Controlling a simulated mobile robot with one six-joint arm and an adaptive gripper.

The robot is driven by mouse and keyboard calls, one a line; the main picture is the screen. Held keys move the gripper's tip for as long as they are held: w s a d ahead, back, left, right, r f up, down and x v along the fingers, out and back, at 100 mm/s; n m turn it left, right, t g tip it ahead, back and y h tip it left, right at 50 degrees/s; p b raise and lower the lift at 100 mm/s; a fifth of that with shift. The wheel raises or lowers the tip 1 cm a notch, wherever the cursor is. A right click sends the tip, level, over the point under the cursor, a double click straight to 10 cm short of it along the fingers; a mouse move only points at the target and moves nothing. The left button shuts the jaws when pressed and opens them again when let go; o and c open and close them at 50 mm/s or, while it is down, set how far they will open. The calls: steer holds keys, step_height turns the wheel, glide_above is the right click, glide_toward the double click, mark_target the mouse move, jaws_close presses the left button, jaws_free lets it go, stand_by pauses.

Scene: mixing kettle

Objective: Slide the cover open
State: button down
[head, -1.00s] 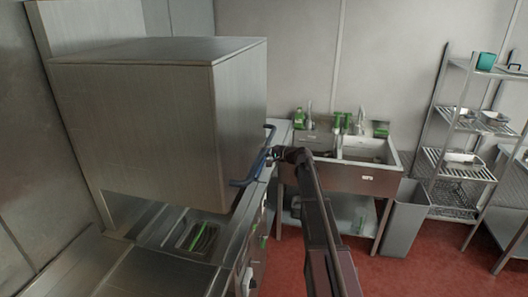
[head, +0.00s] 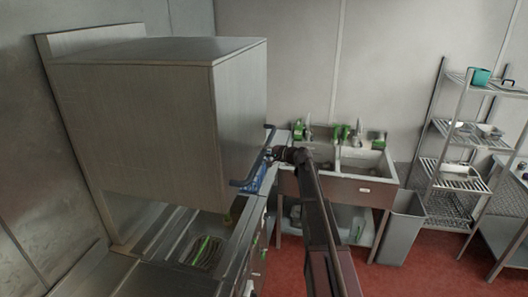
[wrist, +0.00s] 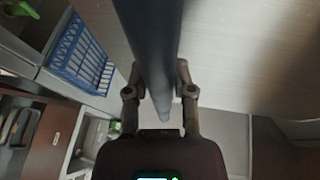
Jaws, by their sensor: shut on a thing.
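The cover is a large brushed steel hood (head: 140,130) at the left of the head view, raised above the dishwasher's open bed. A dark blue handle bar (head: 240,183) runs along its lower right side. My gripper (head: 275,154) is at the far part of this bar. In the wrist view the bar (wrist: 150,40) passes between the two fingers of my gripper (wrist: 160,98), which are shut on it. A steel tray with green items (head: 205,252) shows in the bed under the hood.
A blue rack (wrist: 82,55) lies by the bar. A sink unit (head: 335,187) with green bottles stands behind my arm. A grey bin (head: 403,230) and wire shelves (head: 455,175) stand at the right. Red floor (head: 430,265) is clear at lower right.

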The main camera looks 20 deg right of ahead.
stand_by(0.3)
steer(key=shift+c, duration=2.2)
jaws_free()
steer(key=shift+f, duration=0.15)
step_height(320, 180, down, 30)
steer(key=b, duration=3)
steer(key=p+v, duration=0.2)
steer(key=v, duration=1)
steer(key=shift+r, duration=0.25)
